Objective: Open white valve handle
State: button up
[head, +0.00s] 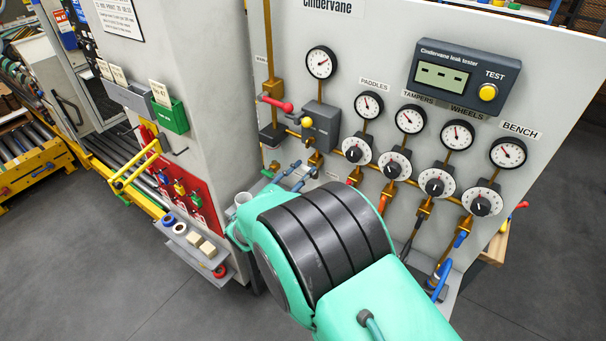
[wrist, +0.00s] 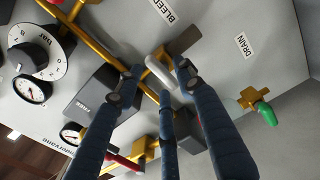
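The white valve handle (wrist: 161,73) shows in the wrist view as a short pale bar by a brass pipe, near the BLEED label. My gripper (wrist: 157,78) has dark blue fingers spread apart, one on each side of the handle and a third finger close below it. The fingers look open; whether any of them touches the handle I cannot tell. In the head view my green and black arm covers the area, and I cannot make out the white handle there.
The panel (head: 400,25) carries gauges, dials and brass pipes. A red-handled valve (head: 277,103) sits at its upper left. A green valve handle (wrist: 267,113) is by the DRAIN label in the wrist view. A grey cabinet (head: 200,60) stands left of the panel.

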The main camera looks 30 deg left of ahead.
jog(key=shift+w, duration=0.15)
grip_shut()
